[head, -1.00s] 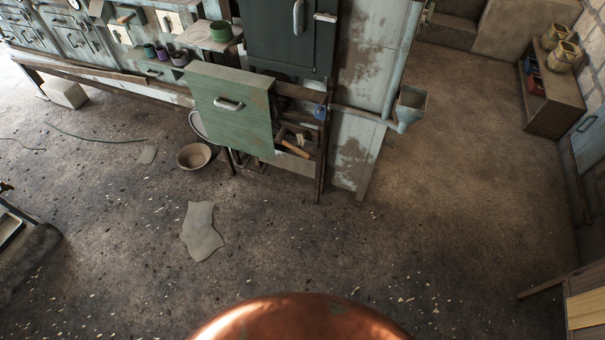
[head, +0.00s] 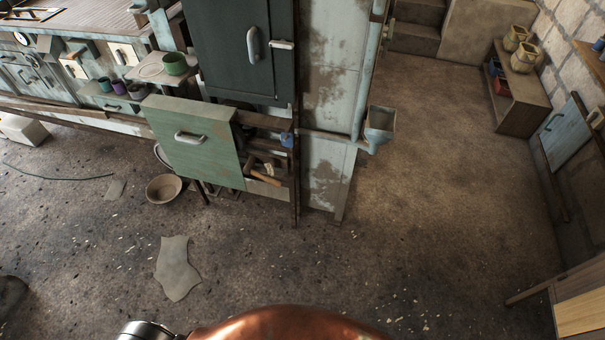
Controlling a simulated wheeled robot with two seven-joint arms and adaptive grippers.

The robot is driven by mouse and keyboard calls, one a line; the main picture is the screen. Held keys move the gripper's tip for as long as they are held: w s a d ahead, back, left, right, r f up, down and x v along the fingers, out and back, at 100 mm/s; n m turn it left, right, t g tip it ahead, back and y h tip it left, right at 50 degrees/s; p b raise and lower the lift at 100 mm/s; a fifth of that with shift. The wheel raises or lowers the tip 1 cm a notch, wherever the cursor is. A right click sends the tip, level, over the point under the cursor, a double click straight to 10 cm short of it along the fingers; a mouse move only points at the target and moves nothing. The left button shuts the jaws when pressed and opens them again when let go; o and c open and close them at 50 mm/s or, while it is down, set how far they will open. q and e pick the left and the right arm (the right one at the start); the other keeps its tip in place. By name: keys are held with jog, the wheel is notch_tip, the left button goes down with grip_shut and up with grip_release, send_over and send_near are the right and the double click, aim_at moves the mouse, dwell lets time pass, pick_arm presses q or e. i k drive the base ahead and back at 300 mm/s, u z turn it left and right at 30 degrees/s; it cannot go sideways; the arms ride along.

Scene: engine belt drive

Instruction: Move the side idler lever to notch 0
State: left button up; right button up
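No side idler lever, notches or engine belt drive can be made out in the head view. Neither of my grippers shows. A rounded copper-coloured surface (head: 285,325) fills the bottom middle edge, with a grey metal cylindrical part (head: 145,331) at its left; I cannot tell what either belongs to.
A green drawer front (head: 195,143) juts from the cabinets at left, with a bowl (head: 163,188) on the floor before it. A flat grey scrap (head: 177,268) lies nearer. A low shelf (head: 522,95) stands at the far right. The middle floor (head: 430,180) is open.

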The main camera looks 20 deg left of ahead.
aim_at(248, 169)
jog(key=u, duration=0.05)
jog(key=i, duration=1.05)
jog(key=u, duration=0.7)
